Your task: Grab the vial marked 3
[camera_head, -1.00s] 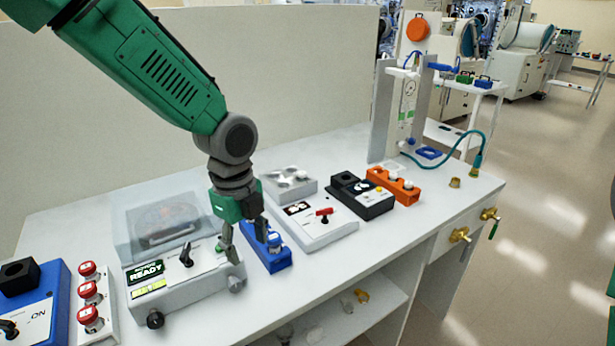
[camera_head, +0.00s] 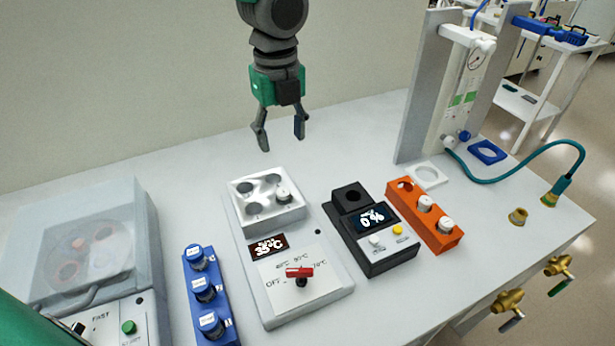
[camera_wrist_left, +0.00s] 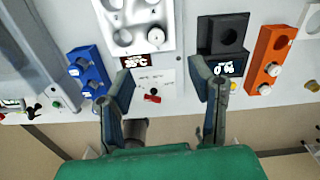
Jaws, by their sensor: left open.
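Several capped vials stand in racks; I cannot read a 3 on any. The blue rack (camera_head: 226,325) holds three blue-capped vials (camera_head: 204,289). The orange rack (camera_head: 433,230) holds two white-capped vials (camera_head: 446,226) and has an empty hole at its far end. One white-capped vial (camera_head: 283,195) stands in the heater's block (camera_head: 241,189). My left gripper (camera_head: 282,139) is open and empty above the bench, behind the heater block. In the left wrist view its fingers (camera_wrist_left: 164,85) are spread with nothing between them. My right gripper is not in view.
The heater (camera_head: 318,301) has a red knob. A black meter (camera_head: 390,258) reads 0%. A clear-lidded centrifuge (camera_head: 90,245) stands at the left. A column stand (camera_head: 450,90) and teal hose (camera_head: 530,165) are at the right. The bench behind the heater is clear.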

